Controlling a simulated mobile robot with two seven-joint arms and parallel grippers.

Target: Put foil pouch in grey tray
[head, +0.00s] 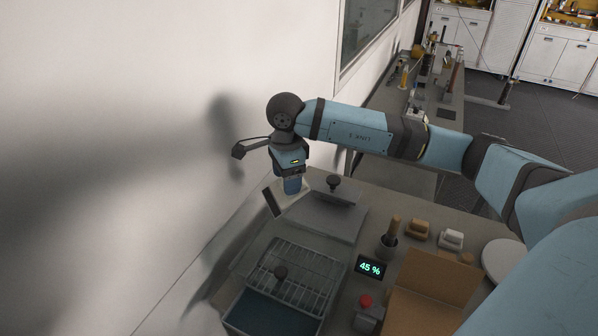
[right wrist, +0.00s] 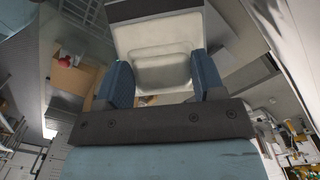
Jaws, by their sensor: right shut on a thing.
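My right gripper (head: 291,187) points down near the wall at the back left of the bench. In the right wrist view its two blue fingers (right wrist: 162,83) stand either side of a pale, rounded rectangular thing, and it is shut on it. This looks like the foil pouch (right wrist: 162,62). In the head view the gripper largely hides what it holds; a pale surface and a dark panel (head: 271,202) show just below it. I cannot tell which thing is the grey tray. My left gripper is not in view.
A grey lid with a black knob (head: 333,183) and a grey slab (head: 325,218) lie right of the gripper. In front are a wire rack (head: 300,272) over a blue-grey basin, a 45 % display (head: 370,268), a red button (head: 366,301) and a cardboard box (head: 425,290).

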